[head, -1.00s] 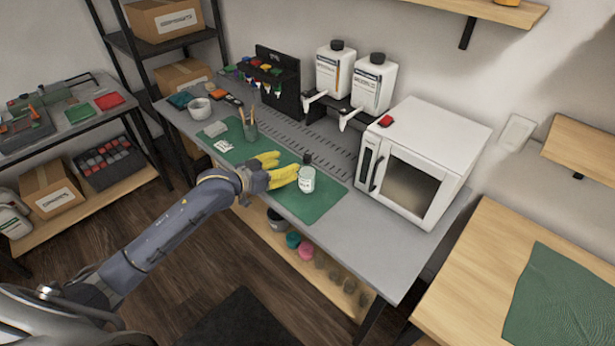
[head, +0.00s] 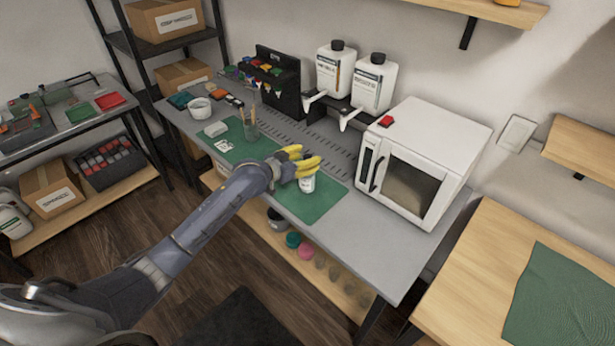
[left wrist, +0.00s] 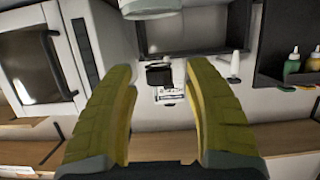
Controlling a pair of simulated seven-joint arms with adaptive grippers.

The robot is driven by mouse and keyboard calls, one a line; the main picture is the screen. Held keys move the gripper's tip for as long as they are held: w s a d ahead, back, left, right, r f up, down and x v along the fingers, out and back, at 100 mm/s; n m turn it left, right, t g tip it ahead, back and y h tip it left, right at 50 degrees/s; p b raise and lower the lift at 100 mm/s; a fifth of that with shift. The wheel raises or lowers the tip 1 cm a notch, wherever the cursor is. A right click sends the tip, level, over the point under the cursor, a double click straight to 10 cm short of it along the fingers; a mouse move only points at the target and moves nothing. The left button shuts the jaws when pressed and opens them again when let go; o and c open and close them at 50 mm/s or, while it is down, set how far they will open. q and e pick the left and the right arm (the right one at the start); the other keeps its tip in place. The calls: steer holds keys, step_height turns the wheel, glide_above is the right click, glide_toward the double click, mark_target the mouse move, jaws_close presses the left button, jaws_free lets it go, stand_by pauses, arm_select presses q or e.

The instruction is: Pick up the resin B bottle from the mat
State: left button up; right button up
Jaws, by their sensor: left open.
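The resin B bottle (head: 307,184), white with a label too small to read, stands upright on the green mat (head: 315,207). Its dark cap is hidden behind my fingers in the head view. My left gripper (head: 302,161) is open, its yellow fingers at the bottle's upper part. In the left wrist view my left gripper (left wrist: 164,115) shows two spread fingers with a gap between them and nothing clamped. I cannot tell there whether the bottle is fully between the fingers. My right gripper is not in view.
A white microwave (head: 414,170) stands right of the mat. The mat's right end is clear.

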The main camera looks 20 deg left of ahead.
arm_select(q)
steer(key=shift+w+d+f, duration=0.1)
steer(key=shift+w+d, duration=0.1)
steer(key=shift+w, duration=0.1)
steer(key=shift+c, duration=0.3)
jaws_close()
